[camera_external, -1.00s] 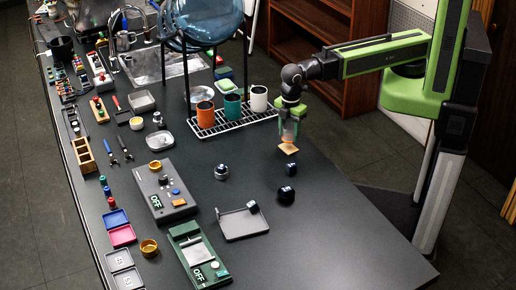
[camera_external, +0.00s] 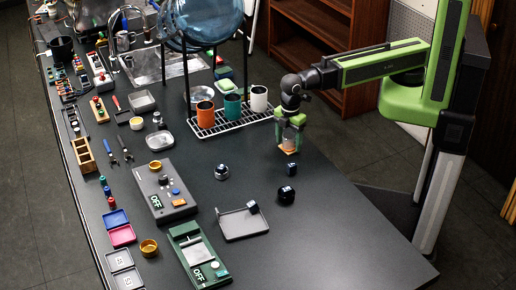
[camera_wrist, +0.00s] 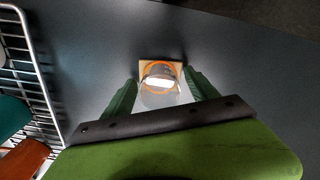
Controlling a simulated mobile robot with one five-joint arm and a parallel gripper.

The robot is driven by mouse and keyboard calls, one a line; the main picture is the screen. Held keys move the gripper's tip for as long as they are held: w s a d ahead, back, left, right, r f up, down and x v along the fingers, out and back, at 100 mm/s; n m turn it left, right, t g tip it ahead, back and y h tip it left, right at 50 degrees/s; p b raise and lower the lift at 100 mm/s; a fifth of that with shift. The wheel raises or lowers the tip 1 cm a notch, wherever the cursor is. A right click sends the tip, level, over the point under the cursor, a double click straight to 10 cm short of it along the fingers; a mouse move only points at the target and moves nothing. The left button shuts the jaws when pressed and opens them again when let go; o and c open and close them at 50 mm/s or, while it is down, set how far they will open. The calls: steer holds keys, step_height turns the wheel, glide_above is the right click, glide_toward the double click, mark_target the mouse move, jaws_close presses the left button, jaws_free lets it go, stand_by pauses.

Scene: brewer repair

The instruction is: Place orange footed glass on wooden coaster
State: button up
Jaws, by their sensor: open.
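The clear footed glass with orange tint (camera_wrist: 161,82) is between my gripper's two green fingers in the wrist view. It appears to stand on the square wooden coaster (camera_wrist: 145,67), whose edges show around the glass. My gripper (camera_wrist: 161,92) is open, with a gap visible beside the glass on both sides. In the external view my gripper (camera_external: 289,142) points down at the coaster (camera_external: 287,151) on the dark counter. The glass is mostly hidden there by the fingers.
A wire rack (camera_external: 234,122) with an orange cup (camera_external: 205,114), a teal cup (camera_external: 232,106) and a white cup (camera_external: 259,98) stands left of my gripper. Small dark objects (camera_external: 286,194) lie in front of the coaster. The counter to the right is clear.

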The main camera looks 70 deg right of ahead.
step_height(320, 180, up, 12)
steer(key=p, duration=1.2)
steer(key=shift+r, duration=0.2)
steer(key=w+d+m, duration=0.4)
steer(key=d, duration=0.9)
steer(key=w+d+m, duration=0.4)
steer(key=d+m, duration=0.1)
steer(key=d, duration=0.8)
steer(key=w+d+m, duration=0.4)
steer(key=d, duration=0.9)
steer(key=shift+d+m, duration=0.3)
steer(key=shift+w, duration=0.1)
